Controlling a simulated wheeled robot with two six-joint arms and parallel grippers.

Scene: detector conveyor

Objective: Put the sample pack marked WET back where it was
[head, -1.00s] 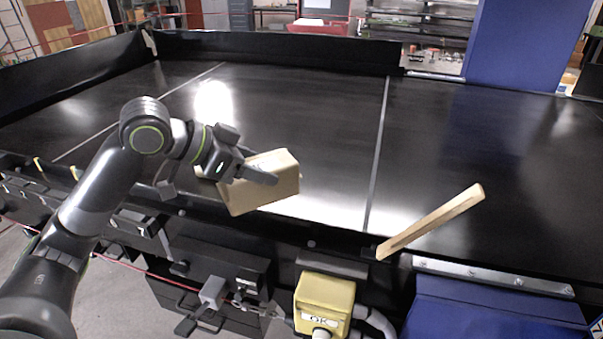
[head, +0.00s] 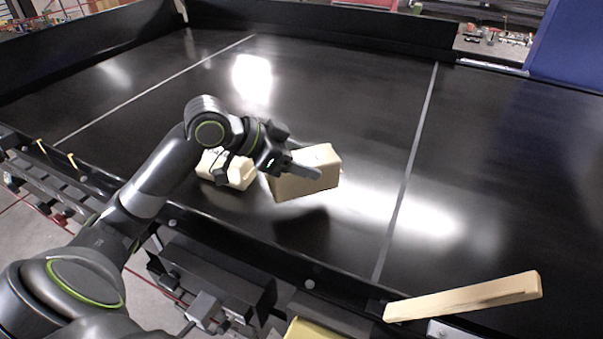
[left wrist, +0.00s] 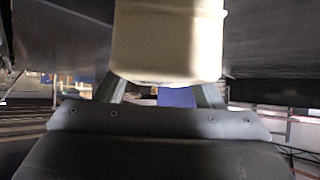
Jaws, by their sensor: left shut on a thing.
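My left gripper (head: 298,172) is shut on a tan box-shaped pack (head: 312,182) and holds it above the black conveyor belt, with a shadow on the belt below it. No marking can be read on the face that shows. In the left wrist view the pack (left wrist: 168,42) sits between the two fingers and fills the top middle. A second pale pack (head: 238,172) rests on the belt just left of the held one, partly hidden behind my left wrist. Some dark marks show on it but cannot be read. My right gripper is not in view.
The black belt (head: 340,120) is wide and mostly clear, with pale lines across it. A wooden bar (head: 465,297) lies over the near edge at the lower right. A yellow box (head: 312,330) sits at the bottom edge. Dark side walls (head: 330,30) bound the far side.

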